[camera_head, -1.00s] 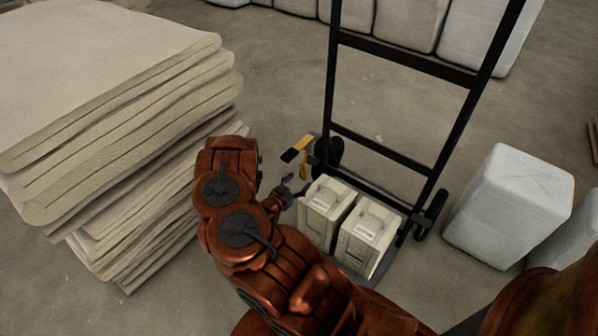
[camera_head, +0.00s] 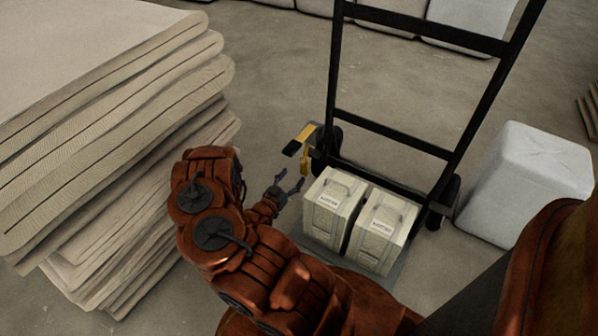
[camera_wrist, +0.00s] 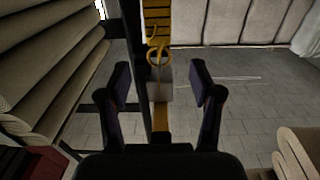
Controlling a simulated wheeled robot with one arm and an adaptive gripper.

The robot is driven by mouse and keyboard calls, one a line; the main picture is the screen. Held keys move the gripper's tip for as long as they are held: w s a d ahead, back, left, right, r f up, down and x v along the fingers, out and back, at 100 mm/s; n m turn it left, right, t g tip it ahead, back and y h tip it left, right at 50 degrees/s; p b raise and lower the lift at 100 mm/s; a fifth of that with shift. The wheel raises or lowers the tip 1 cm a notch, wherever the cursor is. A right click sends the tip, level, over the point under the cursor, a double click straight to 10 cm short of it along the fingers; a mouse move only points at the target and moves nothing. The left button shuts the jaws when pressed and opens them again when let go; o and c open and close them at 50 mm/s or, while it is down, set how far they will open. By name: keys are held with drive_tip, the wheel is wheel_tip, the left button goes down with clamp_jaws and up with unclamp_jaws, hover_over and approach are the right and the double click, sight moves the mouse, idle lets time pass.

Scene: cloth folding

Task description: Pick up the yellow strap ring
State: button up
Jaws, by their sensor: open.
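The yellow strap ring (camera_wrist: 159,53) hangs below a ribbed yellow piece in the wrist view, with a yellow strap (camera_wrist: 160,122) running down below it. In the head view the yellow strap (camera_head: 305,160) hangs beside the hand truck, under a yellow and black bar (camera_head: 299,139); the ring is too small to make out there. My gripper (camera_head: 291,182) is open and empty, just below and left of the strap. In the wrist view the ring lies beyond and slightly above the gap between my open fingers (camera_wrist: 155,80), not touching them.
A black hand truck (camera_head: 394,133) stands close by, carrying two pale boxes (camera_head: 333,200) right of my gripper. A tall stack of folded cloth (camera_head: 110,130) rises left of my arm. A white bale (camera_head: 525,185) is at the right. Open floor lies behind the strap.

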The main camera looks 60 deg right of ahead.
sight(303, 167)
drive_tip(key=shift+w+d+f, duration=0.1)
drive_tip(key=shift+d+f, duration=0.05)
drive_tip(key=shift+d, duration=0.55)
drive_tip(key=shift+w+d+f, duration=0.1)
drive_tip(key=shift+d+f, duration=0.05)
drive_tip(key=shift+d, duration=0.5)
drive_tip(key=shift+s+d+f+b, duration=0.1)
drive_tip(key=shift+d+b, duration=0.2)
drive_tip(key=shift+d, duration=0.4)
drive_tip(key=shift+s+d+f+b, duration=0.1)
drive_tip(key=shift+d+b, duration=0.2)
drive_tip(key=shift+d, duration=0.35)
drive_tip(key=shift+d+r, duration=0.1)
drive_tip(key=shift+d, duration=1.15)
clamp_jaws()
